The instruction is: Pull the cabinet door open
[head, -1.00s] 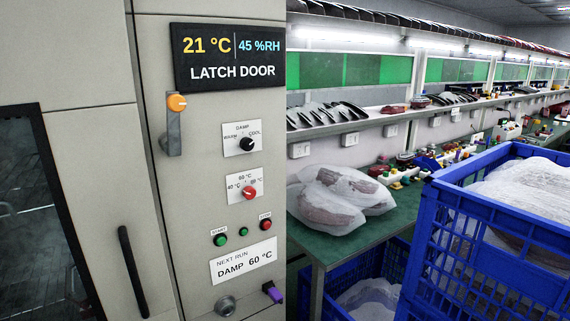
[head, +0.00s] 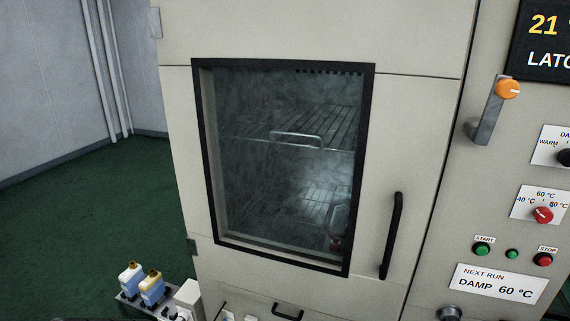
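The cabinet door (head: 300,270) is a beige panel with a dark-framed window (head: 285,160). It looks shut, flush with the cabinet front. Its black vertical bar handle (head: 391,235) is on the door's right side. Hinges show along the left edge. Through the glass I see slatted racks and a metal handle inside. A grey latch lever (head: 487,115) with an orange knob stands upright on the control panel to the right of the door. Neither of my grippers is in view.
The control panel (head: 475,210) carries dials, green and red buttons, a label reading "NEXT RUN DAMP 60 °C" and a partly cut-off display. Bottles (head: 150,288) stand on a low tray at the lower left. Green floor (head: 80,230) to the left is clear.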

